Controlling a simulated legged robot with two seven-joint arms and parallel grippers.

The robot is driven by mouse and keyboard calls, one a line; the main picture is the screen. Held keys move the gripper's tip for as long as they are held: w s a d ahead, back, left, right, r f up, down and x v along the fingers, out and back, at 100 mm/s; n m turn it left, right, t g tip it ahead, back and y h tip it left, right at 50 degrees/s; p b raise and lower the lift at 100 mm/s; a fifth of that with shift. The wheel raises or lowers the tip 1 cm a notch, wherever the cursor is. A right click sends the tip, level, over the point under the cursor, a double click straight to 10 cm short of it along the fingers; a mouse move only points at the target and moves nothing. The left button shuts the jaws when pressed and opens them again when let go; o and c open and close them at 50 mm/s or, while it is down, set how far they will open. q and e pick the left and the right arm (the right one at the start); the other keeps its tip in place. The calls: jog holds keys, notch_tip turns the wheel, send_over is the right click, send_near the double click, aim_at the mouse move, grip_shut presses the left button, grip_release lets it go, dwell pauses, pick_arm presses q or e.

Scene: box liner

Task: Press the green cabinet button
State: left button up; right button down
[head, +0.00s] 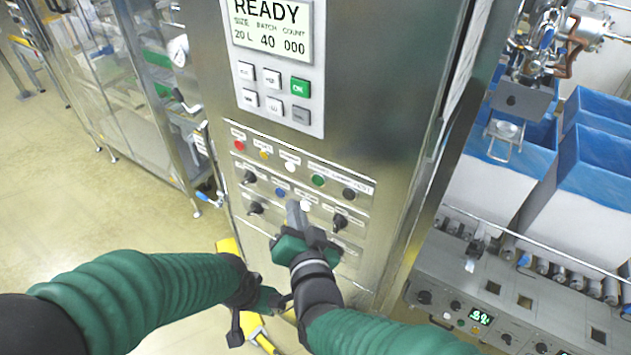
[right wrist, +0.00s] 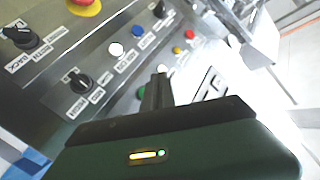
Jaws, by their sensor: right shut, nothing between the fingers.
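The green cabinet button (head: 318,180) is round, in the upper button row of the steel cabinet's lower panel, between a white and a black button. My right gripper (head: 294,207) is shut and empty, its tips in front of the panel, appearing below and left of the green button. In the right wrist view, the green button (right wrist: 141,93) shows just left of the shut fingers (right wrist: 158,84), partly hidden by the gripper. The gap to the panel cannot be judged. My left gripper (head: 255,312) hangs low at the cabinet's left; its jaws are unclear.
Blue (head: 280,192) and white (head: 305,204) buttons and black knobs (head: 340,221) lie close below the green button. A keypad with a green OK key (head: 300,85) sits higher, under a READY display (head: 271,27). Blue-lined boxes (head: 595,150) stand right.

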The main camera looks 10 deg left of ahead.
aim_at(318, 180)
jog(key=shift+w+d+b, duration=0.25)
jog(key=shift+w, duration=0.6)
jog(key=shift+w+d+b, duration=0.25)
jog(key=shift+w, duration=0.55)
jog(key=shift+w+d+b, duration=0.25)
jog(key=shift+w, duration=0.6)
jog(key=shift+s+d, duration=0.1)
jog(key=shift+s, duration=0.05)
jog(key=shift+w+d+b, duration=0.2)
jog(key=shift+w+b, duration=0.15)
jog(key=shift+w, duration=0.1)
